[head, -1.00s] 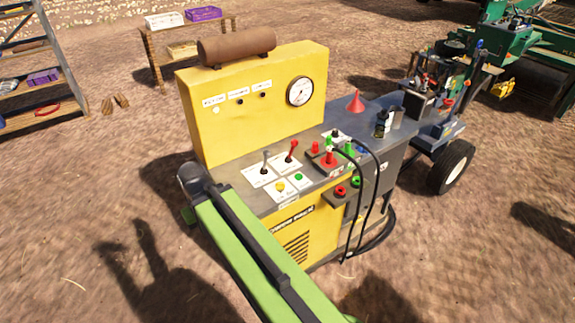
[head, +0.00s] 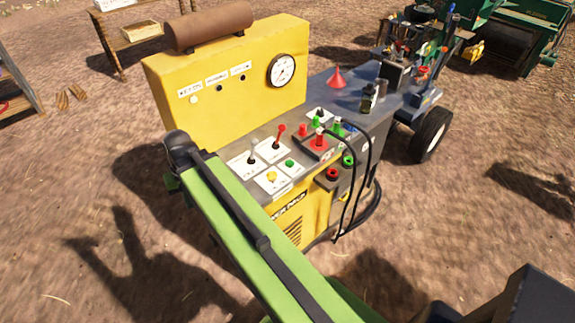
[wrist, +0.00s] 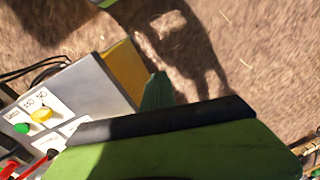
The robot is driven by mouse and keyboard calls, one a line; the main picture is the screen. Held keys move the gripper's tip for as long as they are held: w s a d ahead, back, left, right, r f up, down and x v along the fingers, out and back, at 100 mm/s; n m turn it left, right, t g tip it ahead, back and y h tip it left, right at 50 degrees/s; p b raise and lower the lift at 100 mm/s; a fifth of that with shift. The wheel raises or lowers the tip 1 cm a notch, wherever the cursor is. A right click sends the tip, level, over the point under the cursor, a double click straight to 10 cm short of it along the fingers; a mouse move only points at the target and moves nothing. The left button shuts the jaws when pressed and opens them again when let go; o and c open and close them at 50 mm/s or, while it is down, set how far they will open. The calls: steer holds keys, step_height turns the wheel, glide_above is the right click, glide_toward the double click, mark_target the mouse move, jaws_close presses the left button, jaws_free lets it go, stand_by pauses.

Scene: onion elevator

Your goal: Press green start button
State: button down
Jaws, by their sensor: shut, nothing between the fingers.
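A small round green button (head: 290,163) sits on a white label on the sloping front panel of a yellow and grey machine (head: 216,103). A yellow button (head: 272,177) is just beside it. Both also show at the left edge of the wrist view, the green button (wrist: 22,128) below the yellow button (wrist: 41,115). My green and black arm link crosses the head view in front of the machine and fills the bottom of the wrist view. I cannot make out my gripper's fingers in either view. Nothing of mine is seen touching the green button.
Two levers, a red-handled one (head: 279,136) among them, stand behind the buttons. Other red and green knobs and black cables (head: 370,180) are to the right. A gauge (head: 282,70) and a red funnel (head: 336,78) are further back. Bare ground (head: 150,285) lies in front and left.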

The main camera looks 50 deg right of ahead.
steer(key=w+d+m+t+y+b, duration=0.2)
steer(key=d+m+t, duration=0.2)
steer(key=d+m, duration=1.15)
step_height(320, 180, up, 2)
steer(key=m+t+h+b, duration=0.2)
steer(key=m+t, duration=0.2)
steer(key=m, duration=0.3)
glide_above(292, 163)
steer(key=shift+r, duration=0.15)
step_height(292, 163, down, 9)
steer(key=b, duration=0.9)
steer(key=shift+f+b, duration=0.35)
steer(key=shift+b, duration=0.05)
